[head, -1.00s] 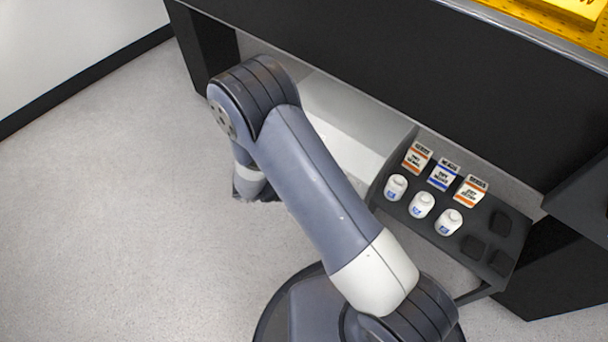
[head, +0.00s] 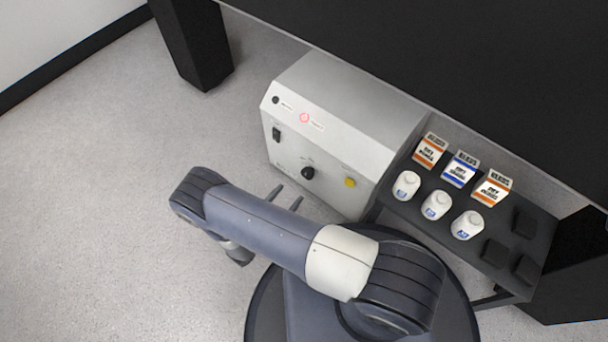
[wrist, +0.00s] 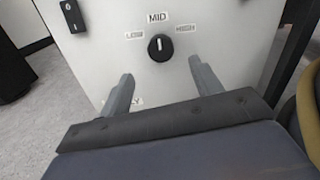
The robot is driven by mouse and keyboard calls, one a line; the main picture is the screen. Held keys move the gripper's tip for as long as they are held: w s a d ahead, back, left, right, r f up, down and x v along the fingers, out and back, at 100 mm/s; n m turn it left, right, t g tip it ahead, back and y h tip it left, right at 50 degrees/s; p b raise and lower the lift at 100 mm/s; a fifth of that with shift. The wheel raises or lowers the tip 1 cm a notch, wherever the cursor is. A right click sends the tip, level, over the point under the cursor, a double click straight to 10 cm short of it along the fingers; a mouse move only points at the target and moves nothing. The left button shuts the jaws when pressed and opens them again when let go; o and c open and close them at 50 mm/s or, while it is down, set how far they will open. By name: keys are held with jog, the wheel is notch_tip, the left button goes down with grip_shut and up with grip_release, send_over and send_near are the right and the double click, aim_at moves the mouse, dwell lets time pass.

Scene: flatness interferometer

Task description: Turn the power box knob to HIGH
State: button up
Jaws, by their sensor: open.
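The power box (head: 345,105) is a light grey metal case on the floor under the table. Its front carries a round black knob (head: 308,173), also seen in the wrist view (wrist: 160,47). Labels LOW, MID and HIGH sit around the knob, LOW at left, MID above, HIGH at right. The knob's white mark points up, towards MID. My gripper (head: 286,197) is open and empty, in front of the box and below the knob. In the wrist view its fingers (wrist: 160,80) stand apart on either side below the knob, not touching it.
The box also has a black rocker switch (head: 276,134), a lit red lamp (head: 304,118) and a yellow button (head: 349,182). A dark rack (head: 480,240) with white bottles and small boxes stands close at right. A black table leg (head: 192,45) stands at left; the floor at left is clear.

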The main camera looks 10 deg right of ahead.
aim_at(306, 176)
jog(key=b+x, duration=0.2)
jog(key=x, duration=0.7)
jog(key=shift+w+d, duration=0.1)
jog(key=shift+d, duration=0.05)
jog(key=c, duration=1)
jog(key=shift+o, duration=0.2)
jog(key=shift+m, duration=0.5)
jog(key=m, duration=0.5)
jog(key=shift+m, duration=0.4)
jog(key=m, duration=0.5)
jog(key=shift+f+h, duration=0.1)
jog(key=shift+h, duration=0.3)
jog(key=shift+d+m, duration=0.1)
jog(key=shift+m, duration=0.3)
jog(key=o, duration=1)
jog(key=shift+c, duration=0.2)
